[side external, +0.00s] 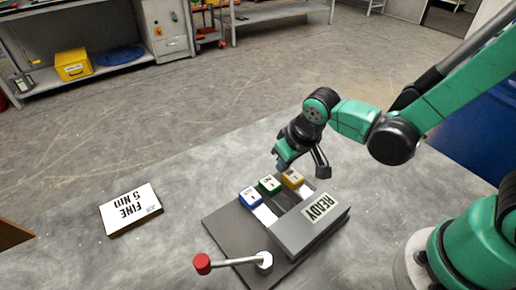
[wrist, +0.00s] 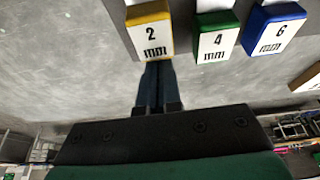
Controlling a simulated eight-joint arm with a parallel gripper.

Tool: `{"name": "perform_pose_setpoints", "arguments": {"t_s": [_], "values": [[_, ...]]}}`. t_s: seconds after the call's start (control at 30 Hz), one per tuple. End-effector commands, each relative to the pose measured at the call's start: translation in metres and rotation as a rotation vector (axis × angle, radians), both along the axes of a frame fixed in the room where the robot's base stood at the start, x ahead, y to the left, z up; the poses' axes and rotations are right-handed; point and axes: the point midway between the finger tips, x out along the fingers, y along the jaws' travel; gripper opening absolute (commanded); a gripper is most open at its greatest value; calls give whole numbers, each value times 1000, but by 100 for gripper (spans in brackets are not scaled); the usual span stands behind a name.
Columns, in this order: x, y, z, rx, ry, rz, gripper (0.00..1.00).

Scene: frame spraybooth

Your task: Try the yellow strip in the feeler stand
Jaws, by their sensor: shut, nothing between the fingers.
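The yellow strip's block (side external: 292,178), marked 2 mm, sits in the feeler stand (side external: 228,236), at the right end of a row with a green block (side external: 269,185) and a blue block (side external: 250,196). In the wrist view the yellow block (wrist: 150,28) is at the top, left of the green 4 mm block (wrist: 215,35) and the blue 6 mm block (wrist: 275,27). My gripper (side external: 281,164) is shut and empty, close to the yellow block. Its fingertips (wrist: 158,68) appear just by that block's lower edge; whether they touch cannot be told.
The stand has a grey housing with a READY plate (side external: 320,207) and a lever with a red knob (side external: 202,264) at the front. The grey table between card and stand is clear.

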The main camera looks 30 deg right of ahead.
Motion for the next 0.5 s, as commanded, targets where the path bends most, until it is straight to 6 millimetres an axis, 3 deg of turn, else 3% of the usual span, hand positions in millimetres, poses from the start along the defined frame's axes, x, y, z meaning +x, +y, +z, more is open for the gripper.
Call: {"name": "perform_pose_setpoints", "arguments": {"t_s": [0.33, 0.5], "values": [[5, 0, 0, 0, 0, -1, 0], [26, 1, 0, 0, 0, -2, 0]]}}
